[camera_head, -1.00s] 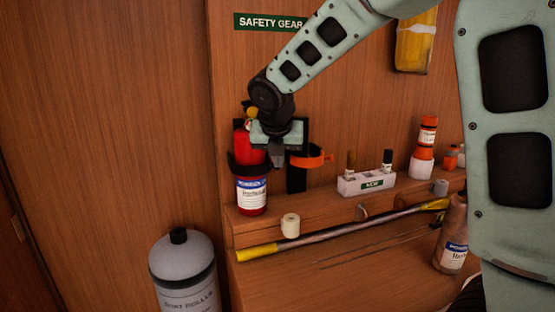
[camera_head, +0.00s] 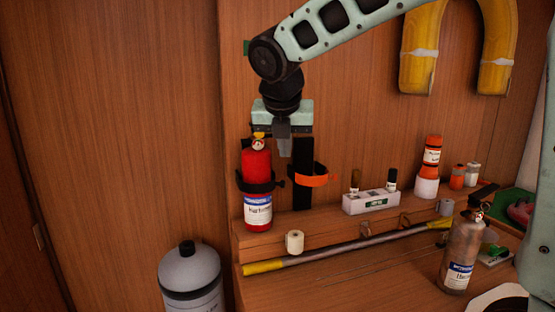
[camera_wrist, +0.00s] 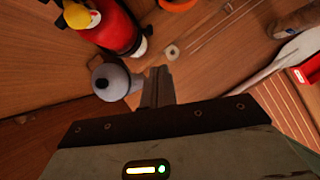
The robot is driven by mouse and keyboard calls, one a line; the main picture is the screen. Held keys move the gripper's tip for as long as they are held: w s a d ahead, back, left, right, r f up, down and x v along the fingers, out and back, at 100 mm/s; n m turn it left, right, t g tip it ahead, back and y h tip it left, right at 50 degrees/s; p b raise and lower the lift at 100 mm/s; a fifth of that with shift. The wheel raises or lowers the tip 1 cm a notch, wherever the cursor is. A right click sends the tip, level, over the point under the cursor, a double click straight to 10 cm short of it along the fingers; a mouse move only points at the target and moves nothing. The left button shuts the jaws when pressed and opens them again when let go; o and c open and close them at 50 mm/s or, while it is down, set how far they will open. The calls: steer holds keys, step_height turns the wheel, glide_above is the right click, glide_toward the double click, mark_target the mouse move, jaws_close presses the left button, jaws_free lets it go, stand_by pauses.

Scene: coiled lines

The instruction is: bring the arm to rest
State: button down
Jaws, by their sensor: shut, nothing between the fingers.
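My gripper (camera_head: 284,145) points down in the head view, shut and empty, in front of the wood wall. It is just above and to the right of the top of a red extinguisher (camera_head: 257,190). The extinguisher stands upright on the shelf with a dark band around it. In the wrist view my shut gripper (camera_wrist: 158,72) shows below and right of the red extinguisher (camera_wrist: 112,25), apart from it in the picture. An orange open clamp (camera_head: 308,180) on a black strip is to the right of the extinguisher.
A white rack (camera_head: 370,202), a white roll (camera_head: 294,242) and a yellow-ended pole (camera_head: 345,248) lie to the right. A worn extinguisher (camera_head: 462,252) stands on the lower surface. A grey cylinder (camera_head: 191,278) stands below left. Yellow hose (camera_head: 423,45) hangs upper right. Left wall space is clear.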

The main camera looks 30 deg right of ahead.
steer(key=shift+s+r, duration=0.1)
steer(key=shift+r, duration=0.1)
steer(key=s+a+f+m+g+y, duration=0.1)
steer(key=s+a+f+m+y, duration=0.1)
steer(key=s+a+f+m, duration=0.65)
steer(key=s+a+f+m+g, duration=0.1)
steer(key=s+a+f+m, duration=0.2)
steer(key=s, duration=0.3)
steer(key=s+a+f+m+g+y, duration=0.1)
steer(key=s+a+f+m, duration=0.2)
steer(key=s+f+m, duration=0.1)
steer(key=s+a+f+m+g+y, duration=0.1)
steer(key=s+a+f+m+g, duration=0.1)
steer(key=s, duration=0.7)
step_height(320, 180, down, 2)
steer(key=a+m, duration=0.1)
steer(key=m, duration=0.2)
steer(key=shift+f, duration=0.2)
